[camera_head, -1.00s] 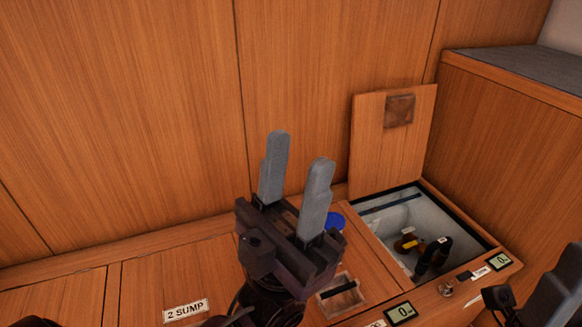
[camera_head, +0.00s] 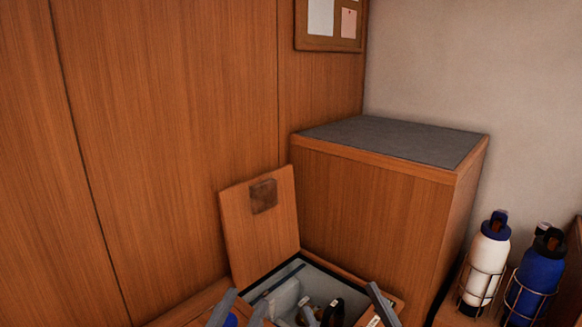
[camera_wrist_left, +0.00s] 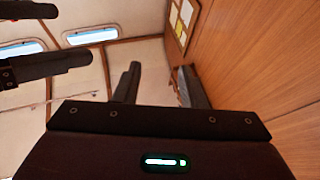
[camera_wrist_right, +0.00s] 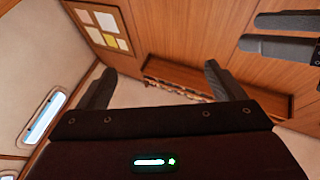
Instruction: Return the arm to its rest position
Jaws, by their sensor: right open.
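My left gripper (camera_head: 240,310) shows at the bottom edge of the head view, with two grey fingertips pointing up and apart. Its fingers (camera_wrist_left: 158,88) also stand apart with nothing between them in the left wrist view. My right gripper's fingers (camera_wrist_right: 158,85) are wide apart and empty in the right wrist view. In the head view only a grey finger of it (camera_head: 381,304) shows, at the bottom right of the open locker. Both grippers appear raised in front of the locker, not touching anything visible. Most of both arms is out of the head view.
An open locker (camera_head: 345,284) holds dark fittings, and its wooden lid (camera_head: 240,225) leans on the back wall. A wooden cabinet with a grey top (camera_head: 390,138) stands beside it. A white bottle (camera_head: 485,265) and a blue bottle (camera_head: 535,279) stand in wire holders at right.

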